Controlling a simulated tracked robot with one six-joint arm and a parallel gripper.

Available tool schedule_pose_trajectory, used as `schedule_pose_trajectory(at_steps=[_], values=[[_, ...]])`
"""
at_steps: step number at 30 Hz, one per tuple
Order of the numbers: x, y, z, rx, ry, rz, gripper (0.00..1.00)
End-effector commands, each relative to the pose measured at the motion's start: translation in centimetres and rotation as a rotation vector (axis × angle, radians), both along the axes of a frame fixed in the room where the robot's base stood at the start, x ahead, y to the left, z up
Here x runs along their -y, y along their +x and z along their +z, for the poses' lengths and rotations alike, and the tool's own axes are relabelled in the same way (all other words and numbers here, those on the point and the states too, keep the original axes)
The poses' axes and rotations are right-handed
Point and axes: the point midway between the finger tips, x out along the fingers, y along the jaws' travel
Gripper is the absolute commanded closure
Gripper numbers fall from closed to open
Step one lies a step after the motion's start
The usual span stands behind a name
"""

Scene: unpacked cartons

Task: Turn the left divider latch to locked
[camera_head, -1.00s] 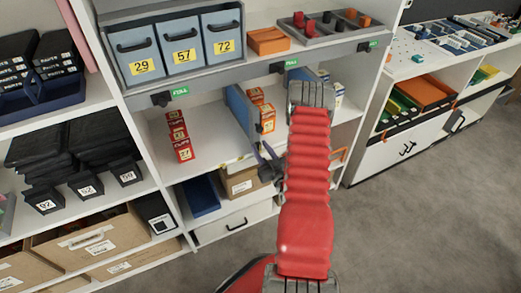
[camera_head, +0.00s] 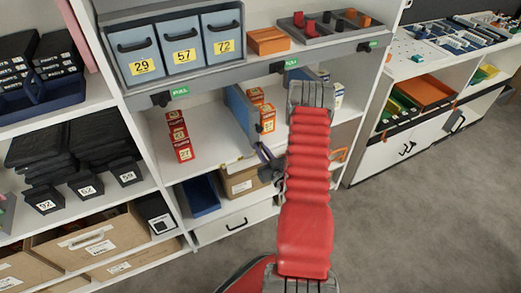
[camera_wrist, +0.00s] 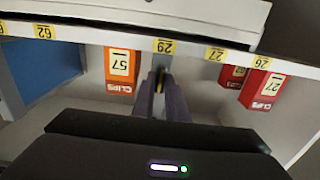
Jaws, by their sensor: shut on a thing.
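The left divider (camera_head: 243,109) is a blue upright panel on the middle shelf, between the boxes marked 27 and 57. In the wrist view its edge (camera_wrist: 159,62) runs between those boxes, near the shelf label 29. In the head view the gripper (camera_head: 267,157) shows beside my red arm, which hides part of the shelf.
A second blue divider (camera_wrist: 45,50) is further left. A blue bin (camera_head: 201,195) and a carton (camera_head: 240,182) sit below.

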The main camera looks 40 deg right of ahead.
Motion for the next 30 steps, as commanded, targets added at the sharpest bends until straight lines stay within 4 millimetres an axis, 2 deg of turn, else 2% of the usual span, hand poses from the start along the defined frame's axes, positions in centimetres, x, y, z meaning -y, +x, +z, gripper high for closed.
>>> schedule_pose_trajectory(at_steps=[8, 14, 30], values=[[0.09, 0.00, -0.05, 0.019, 0.068, 0.000, 1.00], [0.16, -0.02, -0.06, 0.053, 0.184, 0.000, 1.00], [0.40, -0.11, -0.19, 0.190, 0.655, -0.002, 1.00]])
